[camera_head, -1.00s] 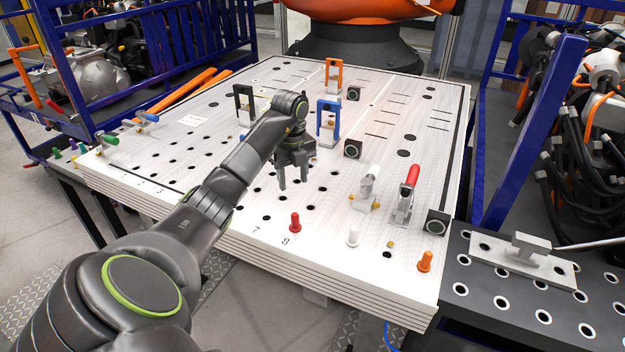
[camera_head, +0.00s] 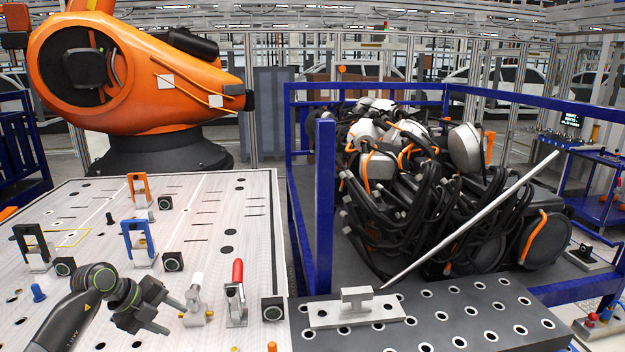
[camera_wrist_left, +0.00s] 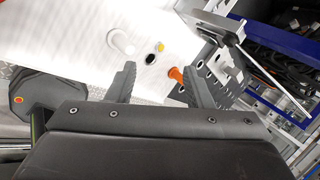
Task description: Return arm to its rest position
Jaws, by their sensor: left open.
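My left arm comes in at the lower left of the head view. Its gripper (camera_head: 166,316) is over the white work table (camera_head: 225,188), left of the small grey clamp. In the left wrist view the two fingers (camera_wrist_left: 160,85) stand apart with nothing between them. Beyond them an orange peg (camera_wrist_left: 175,74) and dark holes show on the white top. My right arm is not in view.
A red-handled clamp (camera_head: 237,292), a grey clamp (camera_head: 196,304), a blue bracket (camera_head: 139,243) and a black bracket (camera_head: 34,248) stand on the table. A dark perforated bench (camera_head: 450,318) adjoins at right. A blue-framed crate (camera_head: 323,210) of dark parts stands behind.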

